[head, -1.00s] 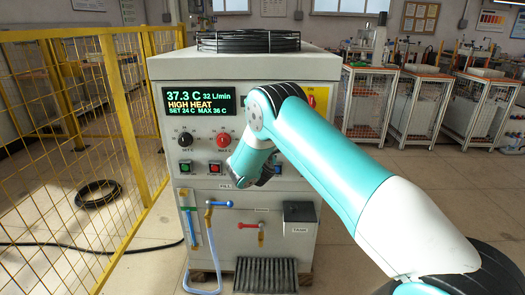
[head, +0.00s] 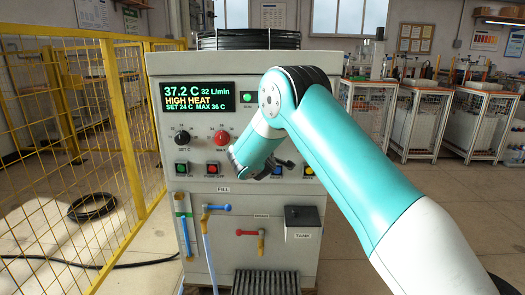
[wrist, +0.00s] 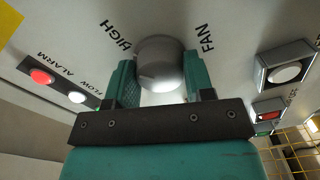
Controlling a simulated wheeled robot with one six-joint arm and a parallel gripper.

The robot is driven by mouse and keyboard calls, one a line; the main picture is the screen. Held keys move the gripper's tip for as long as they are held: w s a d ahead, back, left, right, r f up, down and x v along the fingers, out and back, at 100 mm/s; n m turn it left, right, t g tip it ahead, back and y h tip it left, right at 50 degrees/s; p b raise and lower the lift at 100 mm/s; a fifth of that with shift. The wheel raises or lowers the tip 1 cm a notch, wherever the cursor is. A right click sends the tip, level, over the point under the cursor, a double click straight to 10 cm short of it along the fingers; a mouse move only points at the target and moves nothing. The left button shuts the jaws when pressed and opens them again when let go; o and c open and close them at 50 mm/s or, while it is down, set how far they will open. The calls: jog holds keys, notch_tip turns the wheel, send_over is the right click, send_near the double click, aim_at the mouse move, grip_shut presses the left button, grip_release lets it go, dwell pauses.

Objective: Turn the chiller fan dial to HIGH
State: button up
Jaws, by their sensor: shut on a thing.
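The fan dial (wrist: 160,50) is a round grey knob on the chiller's pale panel, with HIGH printed to its upper left and FAN to its upper right in the wrist view. My gripper (wrist: 160,76) has its two green fingers on either side of the knob and is shut on it. The near part of the knob is between the fingers, and I cannot make out where its pointer stands. In the head view the chiller (head: 165,62) faces me; my arm hides the fan dial there.
The chiller display (head: 197,97) reads 37.2 C and HIGH HEAT. A red dial (head: 221,138) and several push buttons are left of my arm. In the wrist view a red lamp (wrist: 41,77) and a white lamp (wrist: 76,97) lie left. A yellow mesh fence (head: 75,130) stands left.

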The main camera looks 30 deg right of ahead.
jog(key=shift+f+m+b, duration=0.1)
jog(key=shift+m+b, duration=0.9)
jog(key=shift+m, duration=0.2)
jog(key=o, duration=0.9)
jog(key=shift+s, duration=0.1)
jog(key=b+v, duration=0.3)
jog(key=v, duration=1.4)
jog(key=shift+s+a, duration=0.1)
jog(key=shift+a, duration=0.05)
